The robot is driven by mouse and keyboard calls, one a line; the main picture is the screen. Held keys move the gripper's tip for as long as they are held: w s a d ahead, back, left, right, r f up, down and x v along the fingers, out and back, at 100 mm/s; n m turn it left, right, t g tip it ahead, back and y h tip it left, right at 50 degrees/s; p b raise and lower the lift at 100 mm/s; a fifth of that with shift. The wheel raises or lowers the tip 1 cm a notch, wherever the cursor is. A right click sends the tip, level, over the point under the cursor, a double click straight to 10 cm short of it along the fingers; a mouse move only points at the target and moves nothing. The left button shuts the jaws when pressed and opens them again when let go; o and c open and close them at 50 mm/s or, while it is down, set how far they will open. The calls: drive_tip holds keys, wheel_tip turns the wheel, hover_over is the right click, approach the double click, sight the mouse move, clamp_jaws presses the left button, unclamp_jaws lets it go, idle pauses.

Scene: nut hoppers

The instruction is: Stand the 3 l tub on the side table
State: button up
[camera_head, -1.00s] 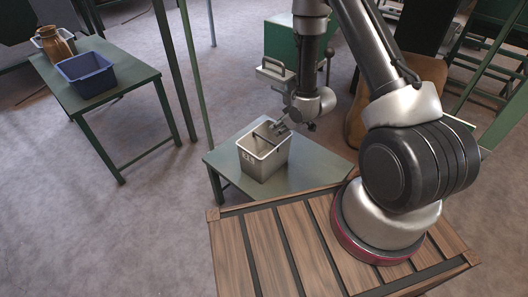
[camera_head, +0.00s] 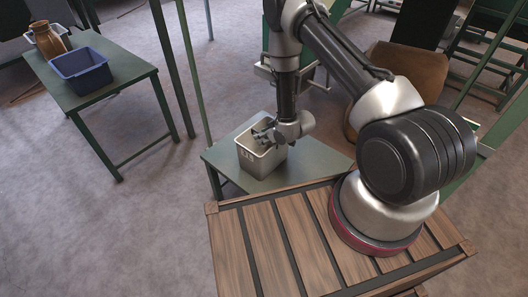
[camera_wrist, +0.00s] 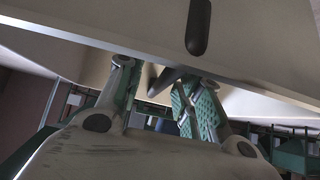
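A pale grey tub (camera_head: 258,158) with dark marking on its front stands upright on a small green table (camera_head: 315,165); the marking is too small to read surely. My gripper (camera_head: 265,134) is low over the tub's open top, close to its rim. In the wrist view, my gripper's two green-padded fingers (camera_wrist: 163,95) are apart. A dark bar (camera_wrist: 165,80), apparently the tub's handle, shows between them, and I see no firm grip on it. The tub's pale wall (camera_wrist: 100,35) fills the upper part of that view.
Another green table (camera_head: 105,102) at the left holds a blue bin (camera_head: 82,72) and a brown jug (camera_head: 47,40). A slatted wooden surface (camera_head: 265,245) lies under my arm's base. Thin green posts stand between the tables. Open floor lies at the left.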

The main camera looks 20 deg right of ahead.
clamp_jaws()
idle(0.3)
